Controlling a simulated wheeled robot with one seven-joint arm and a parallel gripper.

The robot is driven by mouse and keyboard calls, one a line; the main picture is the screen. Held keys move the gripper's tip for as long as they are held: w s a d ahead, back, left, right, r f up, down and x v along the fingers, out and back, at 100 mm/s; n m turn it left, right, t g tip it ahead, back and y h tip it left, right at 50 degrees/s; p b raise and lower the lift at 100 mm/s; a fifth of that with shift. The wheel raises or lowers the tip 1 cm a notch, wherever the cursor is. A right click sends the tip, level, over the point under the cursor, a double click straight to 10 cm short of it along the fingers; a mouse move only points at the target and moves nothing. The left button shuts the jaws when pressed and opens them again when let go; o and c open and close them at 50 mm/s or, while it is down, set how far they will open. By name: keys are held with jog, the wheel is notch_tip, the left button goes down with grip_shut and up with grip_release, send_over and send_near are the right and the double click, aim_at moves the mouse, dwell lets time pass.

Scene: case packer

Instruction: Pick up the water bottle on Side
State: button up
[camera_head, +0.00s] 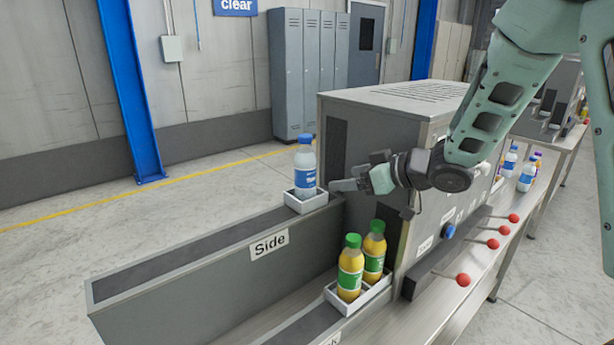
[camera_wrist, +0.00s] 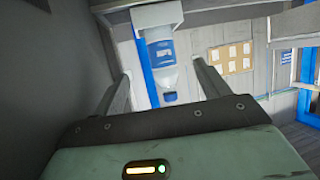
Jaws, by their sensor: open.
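The water bottle (camera_head: 305,168), clear with a blue cap and a blue label, stands upright in a small white tray (camera_head: 307,201) at the end of the Side conveyor (camera_head: 180,249). My gripper (camera_head: 338,185) is level with the lower part of the bottle and just to its right, pointing toward it. In the wrist view the bottle (camera_wrist: 160,52) shows ahead, upside down, in the gap between the two open fingers (camera_wrist: 163,85). The gripper is open and empty. I cannot tell whether the fingertips reach alongside the bottle.
Two orange juice bottles with green caps (camera_head: 362,262) stand in another white tray (camera_head: 372,297) on a lower conveyor. A metal machine housing (camera_head: 385,105) stands right behind my gripper. Red-knobbed levers (camera_head: 463,280) line its front. Free air lies above the Side conveyor.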

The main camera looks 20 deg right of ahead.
aim_at(315, 162)
jog(key=w+a+p, duration=0.1)
jog(key=w+a, duration=0.1)
jog(key=w, duration=0.1)
jog(key=w+a+p, duration=0.1)
jog(key=w+a, duration=0.1)
jog(key=w, duration=0.1)
jog(key=w+a+p, duration=0.2)
jog(key=w+a, duration=0.1)
jog(key=w, duration=0.1)
jog(key=shift+a, duration=0.1)
jog(key=shift+w+a+f, duration=0.15)
jog(key=shift+w+f, duration=0.1)
jog(key=shift+w, duration=0.05)
jog(key=c, duration=1.2)
